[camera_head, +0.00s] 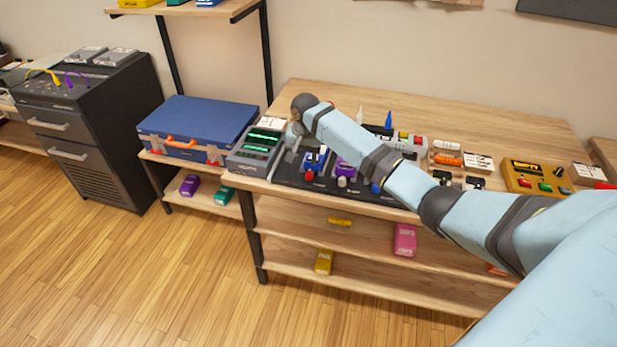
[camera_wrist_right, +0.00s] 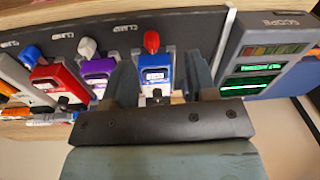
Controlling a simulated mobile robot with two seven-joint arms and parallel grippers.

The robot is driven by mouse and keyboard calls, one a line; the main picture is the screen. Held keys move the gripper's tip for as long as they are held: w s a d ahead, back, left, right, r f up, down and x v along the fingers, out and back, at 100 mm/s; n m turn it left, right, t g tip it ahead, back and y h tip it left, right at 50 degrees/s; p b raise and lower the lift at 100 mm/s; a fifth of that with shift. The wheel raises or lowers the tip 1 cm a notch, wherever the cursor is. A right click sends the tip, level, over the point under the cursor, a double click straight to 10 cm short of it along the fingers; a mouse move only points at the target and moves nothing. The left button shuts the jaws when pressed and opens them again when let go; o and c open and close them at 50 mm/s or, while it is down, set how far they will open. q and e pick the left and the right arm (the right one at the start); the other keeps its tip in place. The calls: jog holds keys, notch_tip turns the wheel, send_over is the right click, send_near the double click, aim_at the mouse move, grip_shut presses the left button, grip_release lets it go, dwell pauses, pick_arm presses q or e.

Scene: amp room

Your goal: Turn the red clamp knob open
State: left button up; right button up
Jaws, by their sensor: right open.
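A blue clamp (camera_head: 316,159) with a red knob (camera_head: 308,175) stands at the left end of a dark panel on the workbench. In the right wrist view the red knob (camera_wrist_right: 151,42) is on the far side of the blue clamp (camera_wrist_right: 156,72). My right gripper (camera_head: 296,142) is above the panel's left end, by the blue clamp. In the wrist view its open fingers (camera_wrist_right: 158,66) lie on either side of the blue clamp, short of the red knob. I cannot tell whether they touch the clamp. My left gripper is not in view.
A purple clamp with a pale knob (camera_wrist_right: 87,47) and a red clamp with a blue knob (camera_wrist_right: 30,56) stand beside the blue one. A scope (camera_head: 257,148) is close on the other side. A blue case (camera_head: 197,122) lies left. My right arm crosses the bench.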

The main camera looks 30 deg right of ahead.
notch_tip(320, 180, up, 5)
jog(key=m, duration=0.2)
send_over(309, 171)
jog(key=shift+g, duration=0.4)
notch_tip(309, 171, down, 14)
jog(key=shift+r+b, duration=0.1)
jog(key=shift+b, duration=0.3)
jog(key=shift+n, duration=0.3)
jog(key=c, duration=0.9)
